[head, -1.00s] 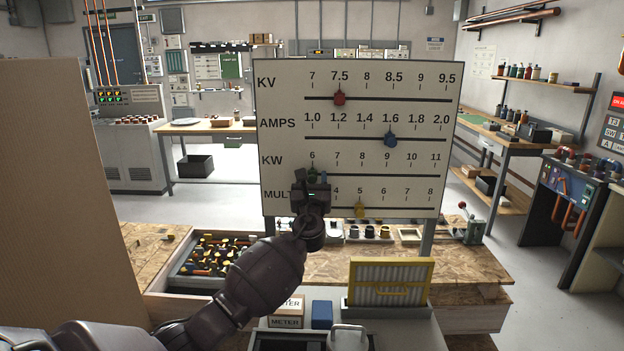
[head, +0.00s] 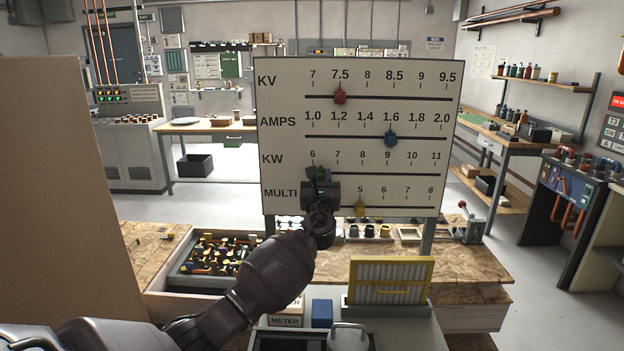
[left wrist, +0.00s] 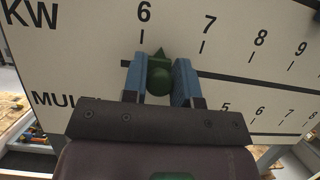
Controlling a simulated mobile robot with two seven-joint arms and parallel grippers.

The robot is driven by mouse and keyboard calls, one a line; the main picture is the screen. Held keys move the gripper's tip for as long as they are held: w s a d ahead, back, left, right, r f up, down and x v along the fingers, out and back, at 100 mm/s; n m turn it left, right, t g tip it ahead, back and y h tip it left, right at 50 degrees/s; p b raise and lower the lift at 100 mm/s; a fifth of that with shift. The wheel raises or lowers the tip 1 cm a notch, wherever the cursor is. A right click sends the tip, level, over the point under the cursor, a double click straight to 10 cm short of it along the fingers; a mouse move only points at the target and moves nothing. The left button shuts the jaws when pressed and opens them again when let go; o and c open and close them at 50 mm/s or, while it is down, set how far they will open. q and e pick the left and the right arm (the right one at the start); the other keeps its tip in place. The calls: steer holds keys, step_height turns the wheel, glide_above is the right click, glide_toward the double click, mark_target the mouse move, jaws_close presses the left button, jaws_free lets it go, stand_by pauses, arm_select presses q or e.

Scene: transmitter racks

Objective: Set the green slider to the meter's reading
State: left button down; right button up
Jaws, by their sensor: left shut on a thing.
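The white scale board (head: 420,98) has four labelled rows: KV, AMPS, KW and MULTI. The green slider (left wrist: 159,77) is on the KW row, its pointed top between 6 and 7, nearer 6, in the left wrist view. In the head view it (head: 325,173) is mostly hidden by my gripper. My left gripper (head: 319,176) is shut on it, with one blue finger on each side; the fingers show in the left wrist view (left wrist: 159,86). I cannot make out a meter reading. My right gripper is not in view.
The red slider (head: 340,97) sits at 7.5 KV, the blue slider (head: 390,138) at 1.6 AMPS and the yellow slider (head: 360,207) at 5 MULTI, just below and right of my gripper. The KW slot is clear to the right. A box marked METER (head: 285,321) stands below.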

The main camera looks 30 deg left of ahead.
arm_select(q)
steer(key=w+d, duration=0.1)
steer(key=d, duration=0.2)
steer(key=w+d+b, duration=0.1)
steer(key=w+d, duration=0.1)
steer(key=w+d+b, duration=0.1)
steer(key=w+d, duration=0.1)
steer(key=d, duration=0.1)
steer(key=shift+w+d+f, duration=0.1)
steer(key=shift+w+d, duration=0.05)
steer(key=shift+d, duration=0.2)
steer(key=shift+w+d, duration=0.2)
steer(key=shift+d, duration=0.15)
steer(key=c, duration=0.9)
jaws_free()
steer(key=shift+c, duration=0.2)
steer(key=shift+s+d+f, duration=0.1)
steer(key=shift+s+d, duration=0.1)
steer(key=shift+s, duration=0.2)
steer(key=v, duration=0.9)
steer(key=shift+s+d, duration=0.15)
steer(key=shift+s, duration=0.25)
